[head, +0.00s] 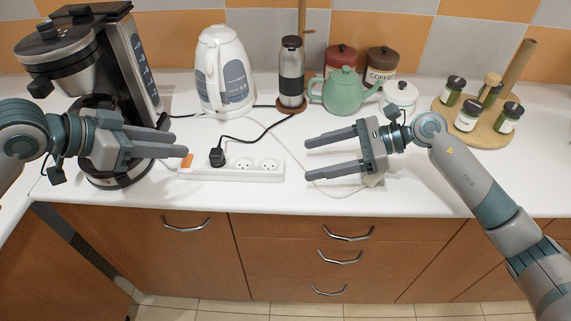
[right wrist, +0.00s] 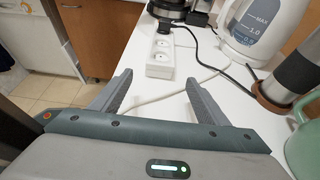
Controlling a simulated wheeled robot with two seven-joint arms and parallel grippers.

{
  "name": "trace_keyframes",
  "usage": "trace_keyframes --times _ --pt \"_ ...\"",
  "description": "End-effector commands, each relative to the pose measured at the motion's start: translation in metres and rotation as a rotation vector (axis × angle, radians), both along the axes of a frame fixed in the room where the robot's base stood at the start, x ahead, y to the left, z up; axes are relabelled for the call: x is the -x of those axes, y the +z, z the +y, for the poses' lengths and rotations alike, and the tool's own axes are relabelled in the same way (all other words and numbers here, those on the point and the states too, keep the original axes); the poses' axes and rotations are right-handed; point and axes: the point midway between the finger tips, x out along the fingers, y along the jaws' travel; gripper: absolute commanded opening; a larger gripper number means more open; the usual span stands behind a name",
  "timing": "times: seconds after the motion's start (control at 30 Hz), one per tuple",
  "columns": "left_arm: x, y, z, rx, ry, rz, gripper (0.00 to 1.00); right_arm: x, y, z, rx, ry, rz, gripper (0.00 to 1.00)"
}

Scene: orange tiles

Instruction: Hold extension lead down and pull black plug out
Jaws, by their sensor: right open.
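The white extension lead (head: 235,174) lies on the counter, with an orange switch (head: 187,160) at its left end. It also shows in the right wrist view (right wrist: 159,70). The black plug (head: 217,158) sits in its left socket, with a black cord running back from it. My left gripper (head: 184,145) has its fingertips at the lead's switch end; whether they touch it, or how far apart they are, I cannot tell. My right gripper (head: 308,158) is open and empty, right of the lead, fingers pointing left toward it.
A coffee maker (head: 132,60) stands behind my left gripper. A white kettle (head: 222,75), a flask (head: 291,75) and a green teapot (head: 343,95) stand behind the lead. Spice jars stand on a round wooden rack (head: 483,133) at right. The counter's front edge is close.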

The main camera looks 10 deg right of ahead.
Motion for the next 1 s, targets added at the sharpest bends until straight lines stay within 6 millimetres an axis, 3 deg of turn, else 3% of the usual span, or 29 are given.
trace_keyframes --times 0.3,0.5,0.97,1.0 --pt "0.000 0.000 0.000 0.000 0.000 0.000 0.31 -0.008 -0.020 0.048 -0.002 0.001 0.001 0.69" --pt "0.000 0.000 0.000 0.000 0.000 0.000 0.31 -0.012 -0.028 0.068 -0.001 0.001 0.001 0.69" --pt "0.000 0.000 0.000 0.000 0.000 0.000 0.31 -0.013 -0.032 0.075 0.000 0.000 0.001 0.69" --pt "0.000 0.000 0.000 0.000 0.000 0.000 0.31 -0.013 -0.032 0.075 0.000 0.000 0.001 0.64"
